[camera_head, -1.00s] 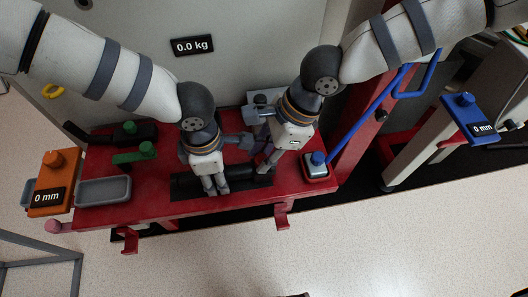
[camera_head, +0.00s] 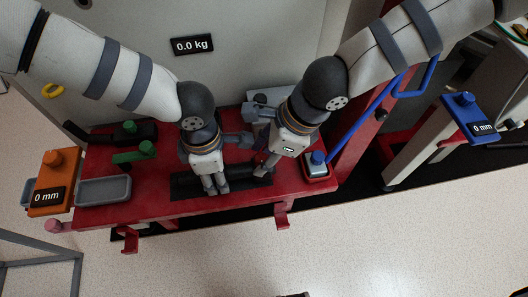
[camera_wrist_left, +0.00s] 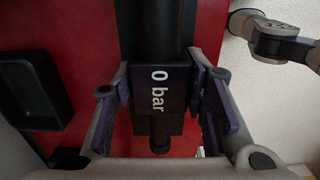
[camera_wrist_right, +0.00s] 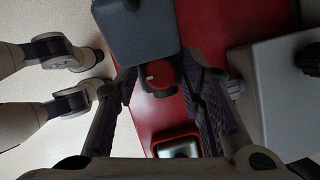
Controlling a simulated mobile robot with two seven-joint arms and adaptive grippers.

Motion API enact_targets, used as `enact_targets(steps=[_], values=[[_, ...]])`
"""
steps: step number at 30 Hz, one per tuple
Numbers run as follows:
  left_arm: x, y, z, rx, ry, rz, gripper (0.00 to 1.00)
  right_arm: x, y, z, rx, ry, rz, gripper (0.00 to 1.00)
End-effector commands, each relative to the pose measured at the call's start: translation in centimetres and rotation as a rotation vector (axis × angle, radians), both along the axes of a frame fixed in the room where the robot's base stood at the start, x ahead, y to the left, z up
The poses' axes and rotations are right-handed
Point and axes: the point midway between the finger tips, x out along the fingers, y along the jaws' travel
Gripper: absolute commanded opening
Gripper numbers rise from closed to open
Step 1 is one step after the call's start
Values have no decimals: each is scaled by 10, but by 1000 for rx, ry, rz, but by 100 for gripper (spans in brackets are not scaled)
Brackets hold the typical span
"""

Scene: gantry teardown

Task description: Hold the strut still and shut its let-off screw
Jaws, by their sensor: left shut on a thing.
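The dark strut (camera_head: 182,187) lies across the front of the red bench. In the left wrist view its block (camera_wrist_left: 157,90) reads "0 bar". My left gripper (camera_head: 216,191) is shut on the strut, with a finger on each side of that block. In the right wrist view the red let-off screw (camera_wrist_right: 161,75), a round knob with a white mark, sits by a dark grey block (camera_wrist_right: 135,35). My right gripper (camera_head: 262,173) is at the strut's right end. Its fingers stand open on either side of the screw, with a gap showing on the left.
The red bench (camera_head: 130,208) also carries a grey tray (camera_head: 104,191), green knobs (camera_head: 147,149) and a blue knob (camera_head: 318,158) at the right. A display (camera_head: 192,45) reads 0.0 kg.

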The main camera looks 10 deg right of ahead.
Motion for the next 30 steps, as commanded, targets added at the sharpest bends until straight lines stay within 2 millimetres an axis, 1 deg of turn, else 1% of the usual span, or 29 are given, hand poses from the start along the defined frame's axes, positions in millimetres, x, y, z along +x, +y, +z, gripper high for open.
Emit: enact_targets(steps=[8,10,13,18,21,25,30], values=[[0,0,-1,0,1,0,4,0,0,0,0,0,0,44],[0,0,-1,0,1,0,4,0,-2,5,0,-2,-1,44],[0,0,-1,1,1,0,4,-1,-9,24,3,-5,-2,44],[0,0,-1,1,1,0,4,-6,-27,68,4,-5,-4,44],[0,0,-1,1,1,0,4,-9,-35,89,3,-3,-3,44],[0,0,-1,1,1,0,4,-11,-42,106,2,-2,-2,44],[0,0,-1,1,1,0,4,-13,-44,112,1,-1,1,44]])
